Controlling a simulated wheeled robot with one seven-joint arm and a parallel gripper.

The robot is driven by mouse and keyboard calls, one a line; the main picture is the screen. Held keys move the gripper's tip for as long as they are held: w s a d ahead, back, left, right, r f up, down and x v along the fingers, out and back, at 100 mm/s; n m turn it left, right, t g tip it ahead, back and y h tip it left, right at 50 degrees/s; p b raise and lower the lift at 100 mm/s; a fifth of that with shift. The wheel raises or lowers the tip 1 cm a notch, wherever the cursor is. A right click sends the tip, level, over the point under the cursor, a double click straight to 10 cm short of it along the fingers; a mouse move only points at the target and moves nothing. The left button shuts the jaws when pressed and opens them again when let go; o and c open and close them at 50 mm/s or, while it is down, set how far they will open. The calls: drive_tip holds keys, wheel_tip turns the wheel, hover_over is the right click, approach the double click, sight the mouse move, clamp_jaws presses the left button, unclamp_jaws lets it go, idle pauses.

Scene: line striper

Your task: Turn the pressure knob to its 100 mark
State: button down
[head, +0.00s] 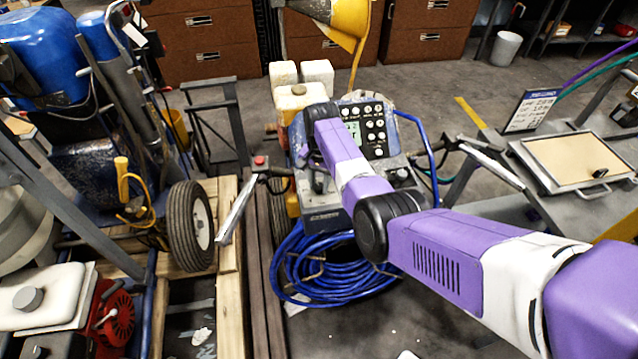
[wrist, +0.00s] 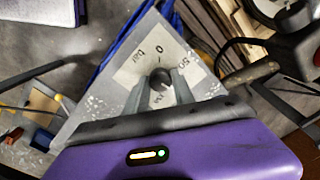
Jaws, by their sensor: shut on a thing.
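The pressure knob (wrist: 160,78) is a small dark round knob on a pale dial plate (wrist: 138,70) in the wrist view. Printing on the plate reads 0, 50 and what looks like "bar". The 100 mark is not visible, and I cannot make out where the knob points. My gripper (wrist: 161,85) is shut on the knob, with one grey finger on each side of it. In the head view my purple and white arm reaches to the line striper's panel (head: 372,128) and hides the knob and fingertips.
A blue hose coil (head: 315,268) hangs at the front of the striper. A handlebar with a red button (head: 260,161) is on its left. A bench with a framed board (head: 570,158) stands at right. A blue machine with a black wheel (head: 190,225) stands at left.

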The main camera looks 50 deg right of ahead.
sight(320, 186)
drive_tip(key=c, duration=1.1)
unclamp_jaws()
drive_tip(key=shift+o, duration=0.2)
drive_tip(key=shift+s+r, duration=0.1)
drive_tip(key=shift+r, duration=3.85)
drive_tip(key=shift+d, duration=0.1)
